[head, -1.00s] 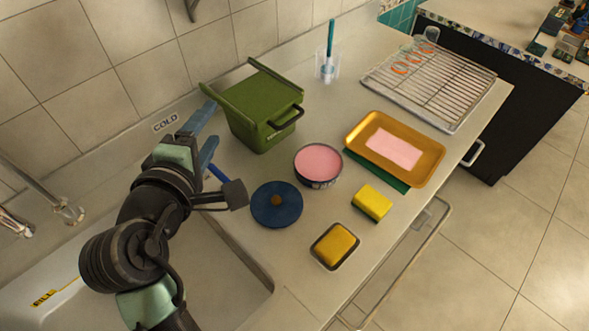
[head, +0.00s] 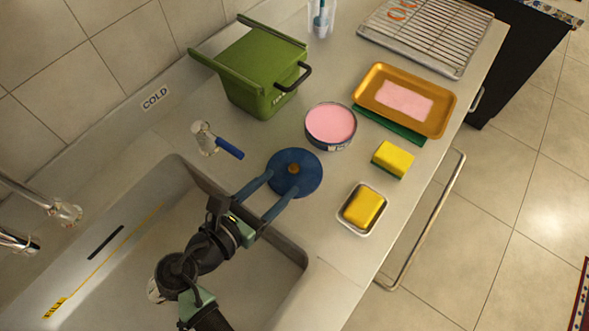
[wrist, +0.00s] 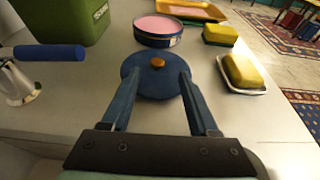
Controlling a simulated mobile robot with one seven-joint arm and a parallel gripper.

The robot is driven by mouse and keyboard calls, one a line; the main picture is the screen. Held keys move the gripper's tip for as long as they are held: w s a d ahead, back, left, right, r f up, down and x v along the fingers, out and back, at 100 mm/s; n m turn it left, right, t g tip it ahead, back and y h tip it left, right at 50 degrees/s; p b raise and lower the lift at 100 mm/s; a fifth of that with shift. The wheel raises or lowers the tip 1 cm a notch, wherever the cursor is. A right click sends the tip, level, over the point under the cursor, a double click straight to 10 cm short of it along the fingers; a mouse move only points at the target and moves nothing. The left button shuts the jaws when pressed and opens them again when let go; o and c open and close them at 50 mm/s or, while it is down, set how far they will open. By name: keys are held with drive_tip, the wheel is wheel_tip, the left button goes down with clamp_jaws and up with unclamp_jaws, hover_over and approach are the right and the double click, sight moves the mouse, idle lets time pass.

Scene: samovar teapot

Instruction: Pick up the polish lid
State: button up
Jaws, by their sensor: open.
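The polish lid is a flat blue disc (head: 306,170) with a small brass-coloured knob (head: 293,169) at its centre. It lies on the counter near the sink edge, beside the open tin of pink polish (head: 331,124). My gripper (head: 272,194) is open, with its two blue fingers reaching toward the lid from the sink side. In the wrist view the lid (wrist: 151,88) lies ahead, and the fingertips of my gripper (wrist: 158,82) overlap its left and right parts, with the knob between and slightly beyond them. I cannot tell whether the fingers touch the lid.
A green bin (head: 262,75) stands behind. A blue-handled metal item (head: 207,141) is left of the lid. A yellow sponge (head: 393,159), a yellow block in a white dish (head: 363,208) and an orange tray (head: 447,108) are right. The sink (head: 130,270) lies in front.

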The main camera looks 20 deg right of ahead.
sight(293, 169)
drive_tip(key=x, duration=0.5)
drive_tip(key=shift+w, duration=0.3)
clamp_jaws()
